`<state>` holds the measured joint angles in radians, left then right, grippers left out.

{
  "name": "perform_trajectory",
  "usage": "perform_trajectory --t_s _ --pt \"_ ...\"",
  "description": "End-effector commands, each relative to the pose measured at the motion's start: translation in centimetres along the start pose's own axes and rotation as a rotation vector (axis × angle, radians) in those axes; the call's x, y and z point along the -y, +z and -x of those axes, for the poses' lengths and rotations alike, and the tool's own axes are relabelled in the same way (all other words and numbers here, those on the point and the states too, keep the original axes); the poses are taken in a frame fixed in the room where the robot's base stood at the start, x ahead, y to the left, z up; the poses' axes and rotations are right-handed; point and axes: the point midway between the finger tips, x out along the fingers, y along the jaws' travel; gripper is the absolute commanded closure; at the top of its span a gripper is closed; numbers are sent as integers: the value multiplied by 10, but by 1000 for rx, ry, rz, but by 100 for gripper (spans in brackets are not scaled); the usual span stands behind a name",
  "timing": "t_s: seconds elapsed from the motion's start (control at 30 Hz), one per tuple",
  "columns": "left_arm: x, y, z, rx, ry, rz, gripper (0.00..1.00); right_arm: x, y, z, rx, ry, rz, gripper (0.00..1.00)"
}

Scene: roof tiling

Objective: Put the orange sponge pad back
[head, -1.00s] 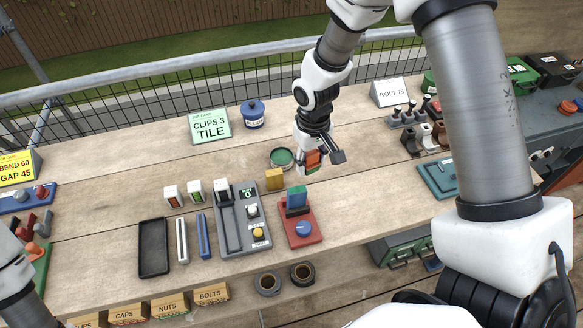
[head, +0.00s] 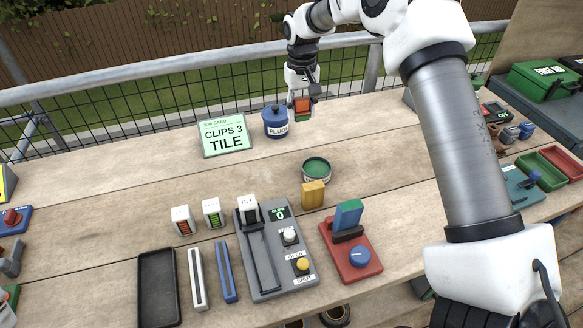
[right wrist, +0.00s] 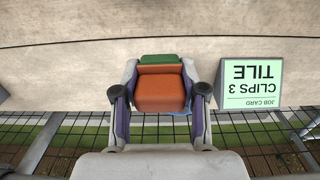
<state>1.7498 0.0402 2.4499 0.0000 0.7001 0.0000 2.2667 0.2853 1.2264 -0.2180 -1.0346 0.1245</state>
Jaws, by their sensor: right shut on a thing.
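The orange sponge pad (right wrist: 161,91) has a green layer at one end, and my right gripper (right wrist: 160,88) is shut on it. In the head view the pad (head: 302,105) is at the far side of the bench, just right of the blue PLUGS pot (head: 276,124), with my right gripper (head: 303,93) above it. I cannot tell whether the pad touches the bench. A round tin with a green inside (head: 317,168) stands open nearer to me. My left gripper is not in view.
A green job card (head: 225,134) reading CLIPS 3 TILE stands left of the pot. A yellow block (head: 313,194), a red fixture (head: 352,262) and a grey device (head: 270,270) are in front. The railing (head: 150,83) runs behind the bench.

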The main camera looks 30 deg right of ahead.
Motion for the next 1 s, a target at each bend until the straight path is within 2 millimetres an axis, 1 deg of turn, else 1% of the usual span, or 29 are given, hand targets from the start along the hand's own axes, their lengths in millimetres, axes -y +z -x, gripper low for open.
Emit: perform_trajectory --t_s 0.03,0.13,0.27,0.3,0.4,0.53,0.7,1.0 --pt "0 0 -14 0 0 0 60 -1 1 -16 0 0 -2 90" --pt "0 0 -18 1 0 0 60 -2 2 -27 2 1 -4 90" --pt "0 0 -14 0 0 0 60 -2 3 -49 5 2 -4 90" --pt "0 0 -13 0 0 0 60 -2 3 -58 5 2 -4 90" --pt "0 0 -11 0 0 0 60 -2 3 -78 3 2 -3 90" --pt "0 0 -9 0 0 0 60 -2 2 -95 2 2 -3 90" --pt "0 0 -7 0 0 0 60 -1 2 -122 2 2 -3 90" --pt "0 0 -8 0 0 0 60 -1 2 -126 0 1 -3 90"
